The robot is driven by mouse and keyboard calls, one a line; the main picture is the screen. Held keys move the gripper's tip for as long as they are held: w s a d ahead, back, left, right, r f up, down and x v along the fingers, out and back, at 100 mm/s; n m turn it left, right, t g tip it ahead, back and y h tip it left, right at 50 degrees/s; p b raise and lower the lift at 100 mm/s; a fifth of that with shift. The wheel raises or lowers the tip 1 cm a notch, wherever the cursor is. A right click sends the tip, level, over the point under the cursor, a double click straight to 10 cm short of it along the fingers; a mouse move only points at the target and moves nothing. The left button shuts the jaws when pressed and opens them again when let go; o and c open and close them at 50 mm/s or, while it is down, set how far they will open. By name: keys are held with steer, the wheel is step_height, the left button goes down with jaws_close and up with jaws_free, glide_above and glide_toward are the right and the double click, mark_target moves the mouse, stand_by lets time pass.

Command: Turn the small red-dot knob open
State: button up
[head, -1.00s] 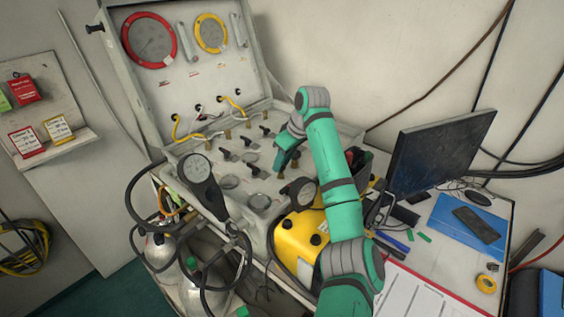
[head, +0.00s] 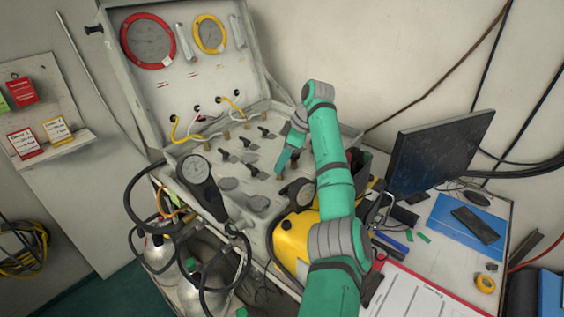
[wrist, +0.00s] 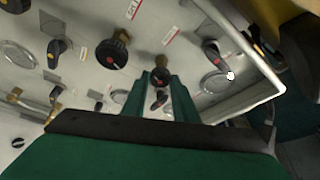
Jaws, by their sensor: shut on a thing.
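The small red-dot knob (wrist: 162,72), black and round, sits between my green fingertips in the wrist view. My gripper (wrist: 159,82) is shut on it, with one finger on each side. In the head view my gripper (head: 283,166) points down at the right part of the panel (head: 240,185), and its fingers hide the knob there. A second, bigger black knob with a red dot (wrist: 115,50) is up and to the left in the wrist view. A small red-marked lever (wrist: 158,99) shows between the fingers.
Several lever knobs and flat discs surround my gripper, including a lever (wrist: 211,50) at right. A monitor (head: 435,150) is on the desk at right.

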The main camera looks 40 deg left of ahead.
steer(key=o, duration=1)
steer(key=v, duration=1)
steer(key=shift+r, duration=0.4)
steer(key=shift+w+d, duration=0.1)
steer(key=shift+d, duration=0.05)
